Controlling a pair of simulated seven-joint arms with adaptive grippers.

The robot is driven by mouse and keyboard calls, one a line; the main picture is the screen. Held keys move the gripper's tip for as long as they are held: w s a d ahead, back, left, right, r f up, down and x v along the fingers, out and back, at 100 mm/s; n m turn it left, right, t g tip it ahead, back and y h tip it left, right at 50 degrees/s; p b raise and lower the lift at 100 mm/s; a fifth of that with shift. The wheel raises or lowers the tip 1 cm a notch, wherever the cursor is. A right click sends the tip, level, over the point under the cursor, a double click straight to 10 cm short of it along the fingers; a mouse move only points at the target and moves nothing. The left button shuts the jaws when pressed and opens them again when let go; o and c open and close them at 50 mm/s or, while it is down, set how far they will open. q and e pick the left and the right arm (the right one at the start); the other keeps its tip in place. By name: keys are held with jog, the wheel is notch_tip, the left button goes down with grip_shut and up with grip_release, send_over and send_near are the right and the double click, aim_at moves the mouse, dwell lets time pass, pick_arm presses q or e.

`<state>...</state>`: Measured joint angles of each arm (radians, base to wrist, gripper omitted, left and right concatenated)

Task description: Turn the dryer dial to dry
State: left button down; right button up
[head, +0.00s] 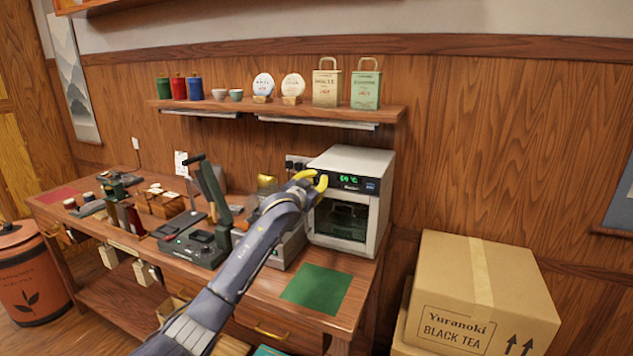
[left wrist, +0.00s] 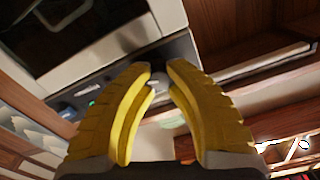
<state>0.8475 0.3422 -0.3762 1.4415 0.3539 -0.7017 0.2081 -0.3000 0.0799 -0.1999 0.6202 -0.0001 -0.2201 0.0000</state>
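The dryer (head: 352,200) is a white box with a dark glass door, standing at the right end of the wooden table. Its dark top panel shows a green readout (head: 349,180). In the left wrist view the dryer (left wrist: 85,60) fills the upper left, with its panel below the door. My left gripper (head: 318,181) is at the left end of this panel. Its yellow fingers are partly apart, and the small grey dial (left wrist: 158,82) shows between their tips (left wrist: 159,72). I cannot tell whether they touch it. The dial's setting is unreadable. My right gripper is not in view.
A green mat (head: 317,289) lies on the table in front of the dryer. A dark lever press (head: 205,232) stands to the left. A wall shelf (head: 280,112) with tins, cups and bags runs above. A cardboard box (head: 484,290) stands right of the table.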

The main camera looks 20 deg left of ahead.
pick_arm(q)
jog(key=shift+r, duration=0.15)
jog(key=shift+m, duration=1.1)
jog(key=shift+r, duration=0.1)
jog(key=c, duration=1.1)
grip_release()
jog(key=shift+c, duration=0.2)
jog(key=shift+f, duration=0.2)
jog(key=s+a, duration=0.1)
jog(key=s, duration=1.1)
jog(key=shift+a, duration=0.15)
